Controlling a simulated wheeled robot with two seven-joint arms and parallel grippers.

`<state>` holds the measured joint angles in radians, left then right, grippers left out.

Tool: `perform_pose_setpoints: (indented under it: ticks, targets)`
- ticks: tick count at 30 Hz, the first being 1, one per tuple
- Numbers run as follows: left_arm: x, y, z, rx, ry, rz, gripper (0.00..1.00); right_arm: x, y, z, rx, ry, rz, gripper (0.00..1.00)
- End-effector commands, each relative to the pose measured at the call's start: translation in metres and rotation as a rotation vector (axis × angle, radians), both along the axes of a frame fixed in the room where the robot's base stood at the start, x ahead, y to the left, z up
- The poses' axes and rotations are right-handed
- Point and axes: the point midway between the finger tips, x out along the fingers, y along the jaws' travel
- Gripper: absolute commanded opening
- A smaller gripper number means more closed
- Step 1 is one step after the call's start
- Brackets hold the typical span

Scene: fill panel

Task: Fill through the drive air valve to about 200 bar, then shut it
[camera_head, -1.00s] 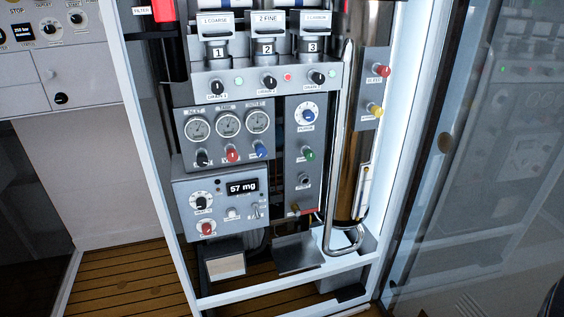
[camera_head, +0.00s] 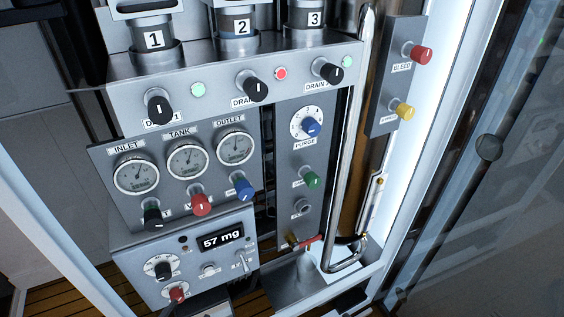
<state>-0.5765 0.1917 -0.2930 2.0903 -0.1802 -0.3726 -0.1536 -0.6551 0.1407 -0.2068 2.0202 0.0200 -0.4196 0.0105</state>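The fill panel carries three round gauges, marked INLET (camera_head: 136,174), TANK (camera_head: 188,162) and OUTLET (camera_head: 235,148). Their needles are too small to read. On the strip to the right are a blue PURGE dial (camera_head: 310,127) and a green knob (camera_head: 312,180). The small labels at the green knobs are unreadable, so I cannot tell which control is the drive air valve. A red lever (camera_head: 308,243) sits lower down. Neither gripper shows.
Above are numbered filter housings, three black drain knobs and indicator lamps, two green and one red (camera_head: 281,73). A box below has a "57 mg" display (camera_head: 222,239). Red (camera_head: 421,54) and yellow (camera_head: 405,111) knobs stick out at right, beside a bent metal pipe (camera_head: 356,140).

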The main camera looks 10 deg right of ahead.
Motion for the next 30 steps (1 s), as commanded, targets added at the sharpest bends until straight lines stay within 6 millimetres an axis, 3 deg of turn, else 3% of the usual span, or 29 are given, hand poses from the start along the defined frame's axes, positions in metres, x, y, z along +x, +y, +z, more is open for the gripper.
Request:
perform_pose_setpoints:
  ticks: [1,3,6,9,14,30]
  targets:
    - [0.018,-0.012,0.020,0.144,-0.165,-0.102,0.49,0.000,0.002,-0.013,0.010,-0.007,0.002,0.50]
    - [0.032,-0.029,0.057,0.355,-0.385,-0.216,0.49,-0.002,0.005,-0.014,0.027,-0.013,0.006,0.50]
    - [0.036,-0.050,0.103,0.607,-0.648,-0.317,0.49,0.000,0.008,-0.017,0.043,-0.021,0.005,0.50]
    - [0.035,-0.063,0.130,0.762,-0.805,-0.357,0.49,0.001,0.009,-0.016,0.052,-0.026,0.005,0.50]
    - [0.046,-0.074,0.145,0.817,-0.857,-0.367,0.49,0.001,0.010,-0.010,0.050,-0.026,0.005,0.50]
    - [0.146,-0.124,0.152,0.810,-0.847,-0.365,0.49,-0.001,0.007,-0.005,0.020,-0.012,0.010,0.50]
